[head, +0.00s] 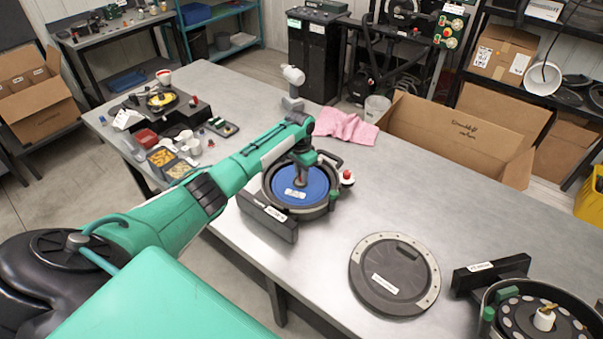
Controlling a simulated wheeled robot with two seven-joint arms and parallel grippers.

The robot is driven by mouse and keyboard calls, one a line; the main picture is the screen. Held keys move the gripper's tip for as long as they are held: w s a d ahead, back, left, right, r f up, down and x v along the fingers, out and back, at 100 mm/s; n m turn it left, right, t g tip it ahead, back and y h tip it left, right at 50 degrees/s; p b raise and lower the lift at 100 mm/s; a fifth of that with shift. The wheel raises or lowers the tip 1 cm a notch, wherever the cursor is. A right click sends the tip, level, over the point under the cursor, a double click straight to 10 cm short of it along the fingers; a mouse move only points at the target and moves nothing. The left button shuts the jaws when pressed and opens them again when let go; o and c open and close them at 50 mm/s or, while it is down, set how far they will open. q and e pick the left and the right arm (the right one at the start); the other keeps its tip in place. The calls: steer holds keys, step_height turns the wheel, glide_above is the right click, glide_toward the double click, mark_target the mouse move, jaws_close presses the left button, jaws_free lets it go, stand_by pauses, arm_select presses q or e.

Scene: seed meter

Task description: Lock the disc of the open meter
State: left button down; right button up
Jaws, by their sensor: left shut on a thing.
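An open meter (331,205) stands on the table at the middle of the head view, with a blue disc (295,195) lying in its round black housing. The disc bears a white label. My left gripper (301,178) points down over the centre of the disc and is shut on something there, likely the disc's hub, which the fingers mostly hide. Whether the disc is locked cannot be told. My right gripper is out of view.
A round dark lid (394,275) lies flat between the two meters. A red knob (347,177) stands beside the middle meter. A pink cloth (345,127) and a cardboard box (455,135) are behind. Small parts and trays crowd the table's left end.

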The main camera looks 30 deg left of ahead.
arm_select(q)
steer(key=c, duration=1.3)
jaws_free()
steer(key=shift+r, duration=0.55)
steer(key=shift+w+a+r+b, duration=0.15)
steer(key=shift+r+b, duration=0.95)
steer(key=shift+r, duration=2.1)
steer(key=shift+s+a+r+b, duration=0.15)
steer(key=shift+r+b, duration=0.9)
steer(key=shift+r, duration=2.15)
steer(key=shift+f, duration=0.1)
